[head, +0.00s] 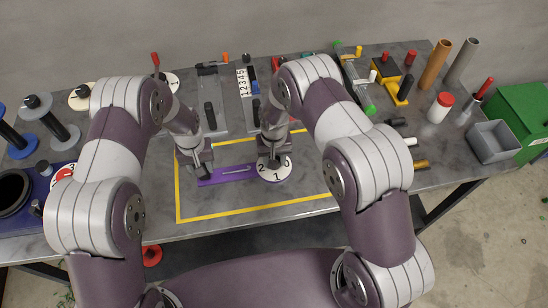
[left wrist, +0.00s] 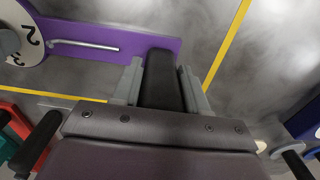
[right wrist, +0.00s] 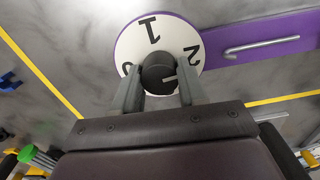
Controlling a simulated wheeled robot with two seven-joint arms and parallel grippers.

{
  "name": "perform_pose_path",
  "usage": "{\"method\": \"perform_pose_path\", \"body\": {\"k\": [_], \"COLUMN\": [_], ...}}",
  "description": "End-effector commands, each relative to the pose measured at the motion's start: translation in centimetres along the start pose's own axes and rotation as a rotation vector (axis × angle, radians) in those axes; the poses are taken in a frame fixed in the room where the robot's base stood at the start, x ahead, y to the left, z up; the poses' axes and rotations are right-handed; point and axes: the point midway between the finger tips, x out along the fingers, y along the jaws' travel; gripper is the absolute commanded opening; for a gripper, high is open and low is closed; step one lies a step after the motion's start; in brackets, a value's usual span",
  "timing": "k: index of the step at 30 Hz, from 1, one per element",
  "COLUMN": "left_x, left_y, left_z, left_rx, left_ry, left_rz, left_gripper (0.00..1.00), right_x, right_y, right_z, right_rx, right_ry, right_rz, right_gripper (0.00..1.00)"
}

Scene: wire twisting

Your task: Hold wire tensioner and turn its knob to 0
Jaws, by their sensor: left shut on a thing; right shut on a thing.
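The wire tensioner is a purple flat bar (head: 237,172) with a metal rod along it. It lies inside the yellow outline on the table. A white dial (right wrist: 187,47) with black numbers sits at its right end in the head view (head: 284,174). My left gripper (head: 199,172) is shut on the black handle (left wrist: 160,80) at the bar's left end. My right gripper (right wrist: 158,85) is shut on the dark knob (right wrist: 157,70) at the dial's middle. The 1 faces the table's front edge. The 2 is left and the 0 right in the head view.
A yellow outline (head: 180,200) marks the work area, mostly bare around the tensioner. Behind it stand tools and a number strip (head: 243,82). A grey bin (head: 493,142) and a red-capped white jar (head: 439,108) stand at the right.

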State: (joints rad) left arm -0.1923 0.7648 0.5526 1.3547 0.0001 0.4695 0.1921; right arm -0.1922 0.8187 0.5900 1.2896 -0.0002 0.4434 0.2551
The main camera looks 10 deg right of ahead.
Motion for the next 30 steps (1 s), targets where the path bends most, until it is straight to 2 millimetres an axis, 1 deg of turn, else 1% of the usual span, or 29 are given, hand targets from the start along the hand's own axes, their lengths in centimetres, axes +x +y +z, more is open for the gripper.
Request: {"method": "perform_pose_path", "body": {"k": [5, 30], "left_x": [-0.01, -0.01], "left_y": [0.00, 0.00], "left_z": [-0.03, -0.01], "left_rx": [0.000, 0.000], "left_ry": [0.001, 0.000], "left_rz": [0.000, 0.000], "left_gripper": [0.01, 0.01], "right_x": [-0.04, -0.05], "right_y": [-0.01, -0.04], "right_z": [-0.01, -0.02], "right_rx": [-0.131, -0.927], "right_ry": [0.000, 0.001], "right_rz": [0.000, 0.000], "right_gripper": [0.11, 0.11]}}
